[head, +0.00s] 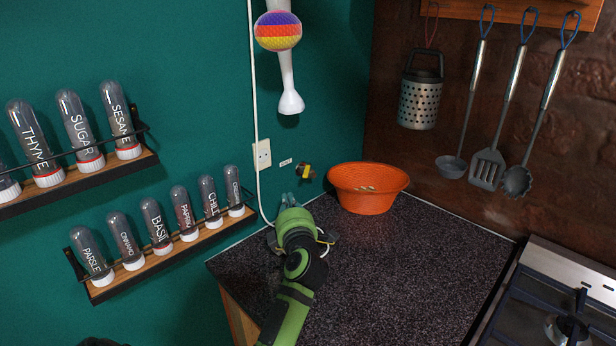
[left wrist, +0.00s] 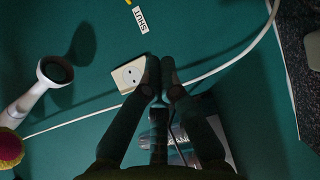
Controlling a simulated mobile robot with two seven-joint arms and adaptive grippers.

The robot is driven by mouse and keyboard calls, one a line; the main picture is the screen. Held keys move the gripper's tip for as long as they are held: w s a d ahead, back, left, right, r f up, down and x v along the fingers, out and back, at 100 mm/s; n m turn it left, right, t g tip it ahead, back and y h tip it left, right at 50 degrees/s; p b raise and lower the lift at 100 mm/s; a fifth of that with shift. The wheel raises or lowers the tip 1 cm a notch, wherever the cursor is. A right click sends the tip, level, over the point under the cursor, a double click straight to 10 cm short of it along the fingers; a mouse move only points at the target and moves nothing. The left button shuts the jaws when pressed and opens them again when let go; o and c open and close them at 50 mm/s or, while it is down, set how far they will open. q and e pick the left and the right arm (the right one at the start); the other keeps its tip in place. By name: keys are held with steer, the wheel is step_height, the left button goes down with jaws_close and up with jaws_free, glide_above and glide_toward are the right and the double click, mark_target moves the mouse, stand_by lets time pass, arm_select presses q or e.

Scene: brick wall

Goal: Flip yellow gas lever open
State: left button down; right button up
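The gas lever (head: 305,171), small with yellow and black parts, is on the green wall just left of the orange bowl. In the left wrist view only a bit of yellow (left wrist: 128,2) shows at the top edge, beside a white label reading SHUT (left wrist: 141,19). My left gripper (head: 289,199) is below and slightly left of the lever, over the counter's back corner and apart from the lever. In the left wrist view its fingertips (left wrist: 160,64) are close together with nothing held between them. My right gripper is not in view.
A wall socket (head: 262,154) and white cable (head: 254,80) are close to the left gripper. An orange bowl (head: 368,187) stands right of the lever on the dark counter (head: 400,260). Spice racks (head: 175,250) are left, a stove (head: 560,300) right. The counter's middle is clear.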

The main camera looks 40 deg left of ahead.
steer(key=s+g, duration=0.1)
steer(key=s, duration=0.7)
arm_select(q)
steer(key=x, duration=0.8)
steer(key=shift+a+r, duration=0.15)
steer(key=shift+a, duration=0.4)
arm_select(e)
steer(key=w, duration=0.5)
arm_select(q)
steer(key=n+g+y+b, duration=0.3)
steer(key=n+g+b, duration=0.25)
steer(key=b, duration=0.65)
glide_toward(307, 170)
steer(key=shift+m+g, duration=0.45)
steer(key=w+a, duration=0.2)
steer(key=a, duration=0.1)
steer(key=shift+w+f, duration=0.35)
steer(key=shift+w, duration=0.05)
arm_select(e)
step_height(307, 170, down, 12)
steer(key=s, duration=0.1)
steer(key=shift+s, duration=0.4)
arm_select(q)
steer(key=shift+w, duration=0.1)
